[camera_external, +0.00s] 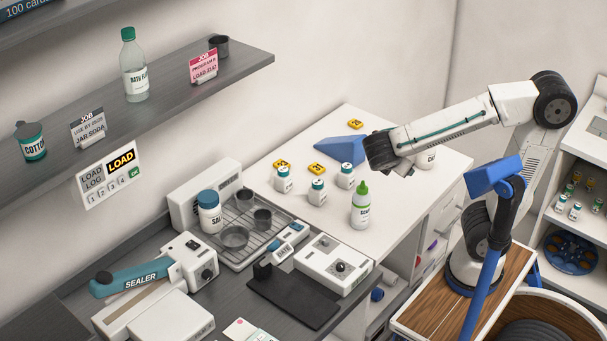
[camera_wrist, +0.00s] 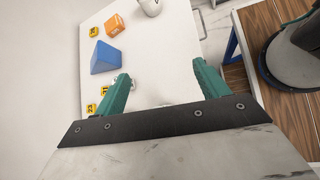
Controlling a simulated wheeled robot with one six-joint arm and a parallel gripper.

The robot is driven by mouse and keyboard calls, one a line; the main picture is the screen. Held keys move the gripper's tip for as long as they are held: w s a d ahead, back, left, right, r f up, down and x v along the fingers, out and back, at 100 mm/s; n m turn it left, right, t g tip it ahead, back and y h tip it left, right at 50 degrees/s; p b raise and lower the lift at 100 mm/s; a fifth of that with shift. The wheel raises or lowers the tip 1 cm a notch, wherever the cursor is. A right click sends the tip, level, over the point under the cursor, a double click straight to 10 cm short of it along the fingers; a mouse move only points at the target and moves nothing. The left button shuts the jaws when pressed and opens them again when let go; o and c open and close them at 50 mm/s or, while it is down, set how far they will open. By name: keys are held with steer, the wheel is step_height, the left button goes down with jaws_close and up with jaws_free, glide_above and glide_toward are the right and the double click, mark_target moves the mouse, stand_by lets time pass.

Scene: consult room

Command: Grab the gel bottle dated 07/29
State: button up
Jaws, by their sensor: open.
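A white bottle with a green pointed cap (camera_external: 361,207) stands upright on the white table; its label is too small to read a date. Several small white jars with teal lids stand behind and left of it, including one jar (camera_external: 317,192) close by. Another white container (camera_external: 427,157) stands at the right, partly behind my arm. My gripper (camera_wrist: 161,73) is open and empty above the white table, with teal fingers apart. No date 07/29 is legible in either view.
A blue wedge (camera_external: 342,148) lies on the table, also seen in the wrist view (camera_wrist: 104,57) near an orange block (camera_wrist: 114,25). Yellow number tags (camera_external: 356,124) mark spots. A grey counter with a sealer (camera_external: 140,281) and wire rack adjoins the table's left; a shelf (camera_external: 170,93) hangs above.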

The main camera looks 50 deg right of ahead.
mark_target(364, 202)
steer(key=w+a+n+t+h, duration=0.2)
steer(key=w+a+n+t, duration=0.25)
steer(key=a+n, duration=0.35)
steer(key=shift+t, duration=0.25)
steer(key=f, duration=0.7)
steer(key=a+f, duration=0.1)
steer(key=f, duration=0.3)
steer(key=shift+s+f, duration=0.25)
steer(key=shift+f, duration=0.1)
steer(key=shift+d+f+m, duration=0.2)
steer(key=shift+d+m, duration=0.05)
steer(key=shift+m, duration=0.05)
steer(key=x, duration=0.7)
steer(key=shift+w+f, duration=0.25)
steer(key=shift+w, duration=0.15)
steer(key=shift+a, duration=0.1)
steer(key=c, duration=1.2)
